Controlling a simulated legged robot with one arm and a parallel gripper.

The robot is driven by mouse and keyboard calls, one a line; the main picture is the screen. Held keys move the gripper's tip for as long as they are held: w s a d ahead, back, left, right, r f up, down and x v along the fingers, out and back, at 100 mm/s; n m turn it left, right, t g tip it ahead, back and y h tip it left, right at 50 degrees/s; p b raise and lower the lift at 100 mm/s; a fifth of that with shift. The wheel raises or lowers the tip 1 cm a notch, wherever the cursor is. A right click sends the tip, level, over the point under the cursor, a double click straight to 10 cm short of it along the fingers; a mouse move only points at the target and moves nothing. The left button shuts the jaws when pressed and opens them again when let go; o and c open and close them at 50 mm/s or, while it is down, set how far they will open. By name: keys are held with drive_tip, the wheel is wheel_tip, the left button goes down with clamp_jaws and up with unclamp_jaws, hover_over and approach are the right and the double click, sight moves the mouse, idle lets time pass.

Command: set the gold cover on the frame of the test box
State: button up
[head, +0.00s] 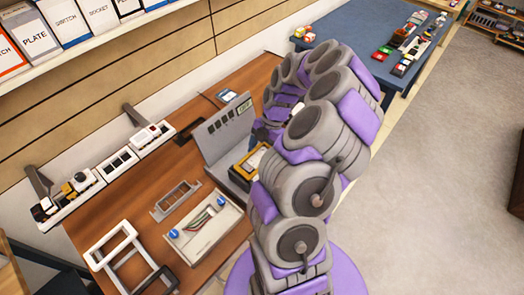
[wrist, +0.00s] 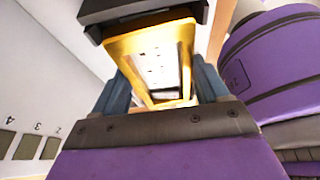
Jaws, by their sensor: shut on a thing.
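The gold cover (wrist: 151,48), a shiny rectangular frame with an open middle, stands between the two blue-grey fingers of my gripper (wrist: 162,82) in the wrist view. My gripper is shut on it. In the head view my arm hides most of the gripper. The test box (head: 207,232) is a pale open box with blue knobs and wires inside, on the wooden table left of my arm. A grey rectangular frame (head: 176,199) is raised at its back side. The cover is apart from that frame.
Wall rails (head: 118,163) hold switches. A blue table (head: 360,62) stands at the back right.

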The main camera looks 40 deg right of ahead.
drive_tip(key=shift+s+f, duration=0.1)
drive_tip(key=o, duration=1.3)
drive_tip(key=shift+o, duration=0.2)
drive_tip(key=shift+r+p, duration=0.55)
drive_tip(key=shift+r, duration=2.5)
